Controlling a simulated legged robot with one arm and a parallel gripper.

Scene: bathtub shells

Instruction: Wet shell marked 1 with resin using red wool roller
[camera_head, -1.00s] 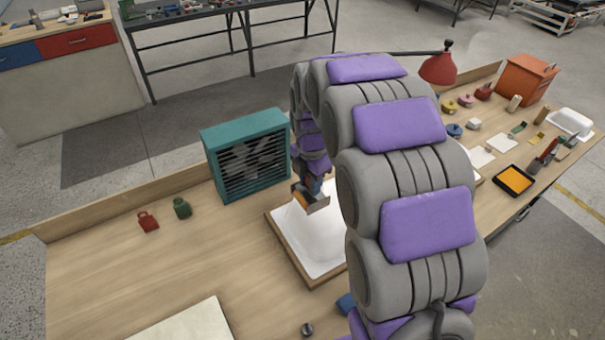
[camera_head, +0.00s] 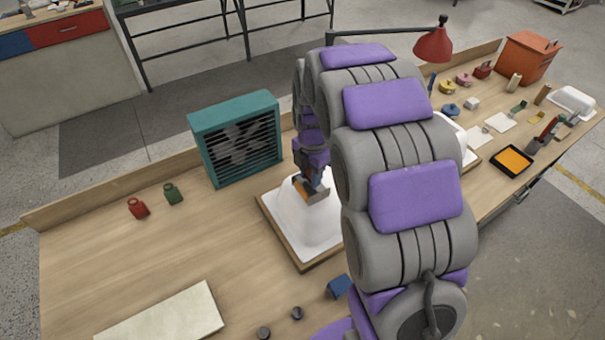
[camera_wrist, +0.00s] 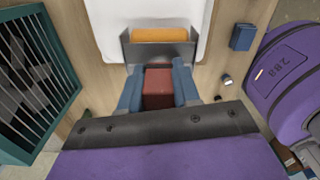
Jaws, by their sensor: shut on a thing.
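My gripper (camera_head: 312,178) is shut on the red handle (camera_wrist: 158,86) of a roller, between two blue fingers in the wrist view. The roller has a grey metal frame (camera_wrist: 160,52) and an orange-coloured sleeve (camera_wrist: 160,35). A white shell (camera_head: 285,212) on a wooden board (camera_head: 303,262) lies under the roller. In the head view the roller is over the shell's upper part; I cannot tell whether it touches. The shell also shows in the wrist view (camera_wrist: 105,28). My arm hides its right side, and no number is readable. A second white shell (camera_head: 457,138) is partly hidden behind my arm.
A teal fan (camera_head: 235,138) stands close behind the shell's left. A black tray with orange contents (camera_head: 512,160) sits at right, near small tools. A red lamp (camera_head: 432,45) overhangs the bench. A blue block (camera_head: 339,287) lies in front.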

